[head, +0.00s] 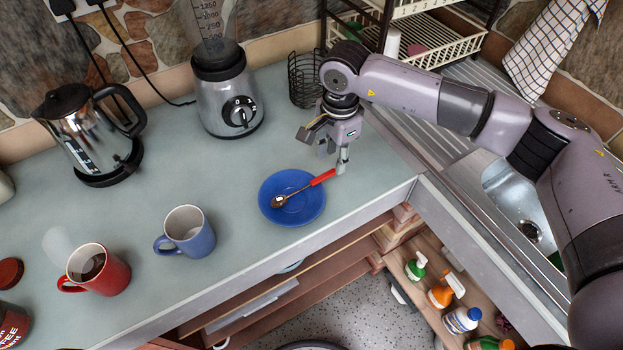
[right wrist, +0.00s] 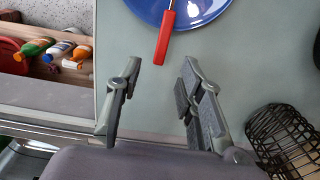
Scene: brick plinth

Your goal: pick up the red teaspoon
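The red teaspoon (head: 321,178) lies in the blue saucer (head: 309,211), its metal bowl inside and its red handle sticking out past the rim to the upper right. My right gripper (head: 328,152) is above the counter at the handle's end, with its fingers apart and empty. In the right wrist view, the red handle (right wrist: 165,40) points down toward the gap between the open fingertips (right wrist: 160,72), with its end near their level; contact is not visible. The blue saucer (right wrist: 198,12) is cut off at the top there. My left gripper is not in view.
A blue mug (head: 188,236) and a red mug (head: 104,277) stand to the left. A blender (head: 226,98), a kettle (head: 88,140) and a black wire basket (head: 302,80) are behind. The counter's front edge lies close to the saucer. A sink (head: 510,190) is at right.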

